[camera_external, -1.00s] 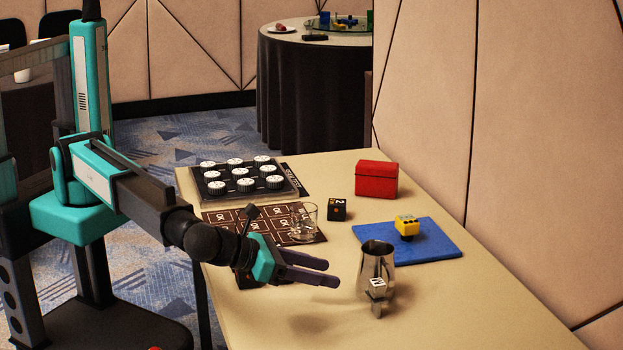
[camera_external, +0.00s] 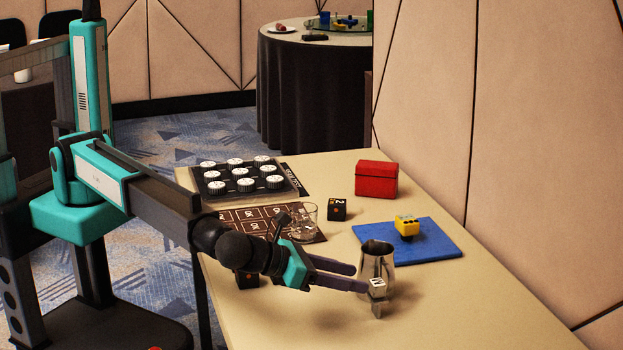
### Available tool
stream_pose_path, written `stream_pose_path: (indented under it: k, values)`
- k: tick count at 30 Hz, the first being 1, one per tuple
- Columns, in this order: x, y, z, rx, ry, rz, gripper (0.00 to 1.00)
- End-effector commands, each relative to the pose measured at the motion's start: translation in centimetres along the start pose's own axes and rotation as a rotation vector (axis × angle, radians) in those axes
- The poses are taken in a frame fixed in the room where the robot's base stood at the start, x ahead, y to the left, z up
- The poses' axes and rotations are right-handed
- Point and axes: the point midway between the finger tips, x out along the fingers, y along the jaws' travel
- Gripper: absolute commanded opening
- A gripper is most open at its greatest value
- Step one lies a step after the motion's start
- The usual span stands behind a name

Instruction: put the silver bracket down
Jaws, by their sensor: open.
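The silver bracket (camera_external: 377,307) is a small metal piece with a pale, marked block face at its top. It is at the near side of the table, just in front of a shiny metal cup (camera_external: 383,258). I cannot tell whether the bracket and cup touch. My gripper (camera_external: 361,278) is open, its two dark fingers pointing right. Its fingertips are just left of the bracket's top and overlap the cup's lower left side in the picture. Nothing shows held between the fingers, and whether they touch the bracket is unclear.
On the table (camera_external: 460,310) are a blue mat (camera_external: 440,245) with a yellow block (camera_external: 407,225), a red box (camera_external: 376,179), a dark cube (camera_external: 338,209), a clear glass (camera_external: 304,220), a brown card mat (camera_external: 232,217) and a black tray (camera_external: 205,178) of white-topped knobs. The near right tabletop is clear.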

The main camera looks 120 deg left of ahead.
Motion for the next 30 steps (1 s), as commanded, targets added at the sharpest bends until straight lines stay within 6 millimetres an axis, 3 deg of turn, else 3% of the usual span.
stream_pose_path:
  k: [6,20,30]
  values:
    - [2.1,0.0,-0.1,0.001,0.000,0.001,0.48]
    - [2.5,-0.1,-0.1,0.000,0.000,0.000,0.48]
    - [6.0,-0.4,-0.3,0.000,0.000,0.001,0.48]
